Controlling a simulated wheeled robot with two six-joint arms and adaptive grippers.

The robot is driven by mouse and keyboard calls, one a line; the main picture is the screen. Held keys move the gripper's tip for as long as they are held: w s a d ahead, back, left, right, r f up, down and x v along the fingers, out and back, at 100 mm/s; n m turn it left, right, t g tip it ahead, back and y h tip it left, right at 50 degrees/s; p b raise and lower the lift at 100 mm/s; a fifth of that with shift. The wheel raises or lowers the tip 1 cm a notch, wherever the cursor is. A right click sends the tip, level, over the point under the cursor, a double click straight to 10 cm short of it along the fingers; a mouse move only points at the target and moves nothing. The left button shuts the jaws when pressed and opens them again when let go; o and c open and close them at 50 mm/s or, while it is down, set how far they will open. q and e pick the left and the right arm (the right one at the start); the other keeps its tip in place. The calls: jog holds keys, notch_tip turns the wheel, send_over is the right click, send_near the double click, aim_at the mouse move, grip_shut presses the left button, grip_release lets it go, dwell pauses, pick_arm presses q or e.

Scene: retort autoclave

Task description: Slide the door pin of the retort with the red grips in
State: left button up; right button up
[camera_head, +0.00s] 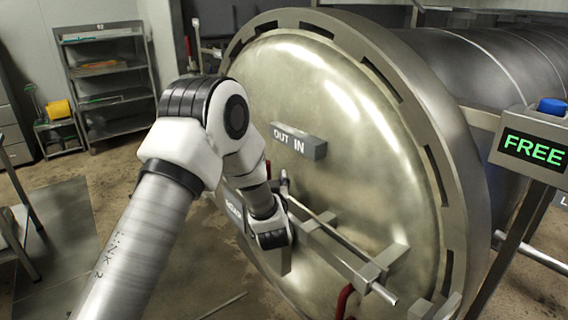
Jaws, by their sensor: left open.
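The retort's round metal door (340,115) is closed across the middle of the view. The door pin (345,243) is a thin silver rod lying slantwise across the lower door, passing through metal guide blocks (383,262). Its lower right end sticks out past the last block. A short upright handle (284,182) shows near its upper left end. A red grip (344,300) shows partly at the bottom edge. My left gripper (283,262) is open, in front of the door just left of and below the pin. Its fingertips are partly hidden by its own body. My right gripper is not in view.
An OUT IN label block (300,141) juts from the door above the pin. A display post (534,147) reading FREE in green, with a blue button, stands at the right. Metal shelves (105,75) stand at the back left. Floor left of the door is mostly clear.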

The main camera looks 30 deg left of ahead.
pick_arm(q)
jog(key=x, duration=0.2)
jog(key=p+x, duration=0.1)
jog(key=x, duration=0.1)
jog(key=p+x, duration=0.1)
jog(key=shift+w+a+r, duration=0.1)
jog(key=shift+a+r, duration=0.2)
jog(key=shift+a, duration=0.25)
jog(key=shift+w+a+f, duration=0.1)
jog(key=shift+w+f, duration=0.15)
jog(key=shift+a, duration=0.3)
jog(key=shift+s+a, duration=0.2)
jog(key=shift+s, duration=0.05)
jog(key=shift+c, duration=1.3)
jog(key=shift+s+r, duration=0.1)
jog(key=shift+s, duration=0.05)
jog(key=c, duration=0.6)
jog(key=shift+d, duration=0.3)
grip_shut()
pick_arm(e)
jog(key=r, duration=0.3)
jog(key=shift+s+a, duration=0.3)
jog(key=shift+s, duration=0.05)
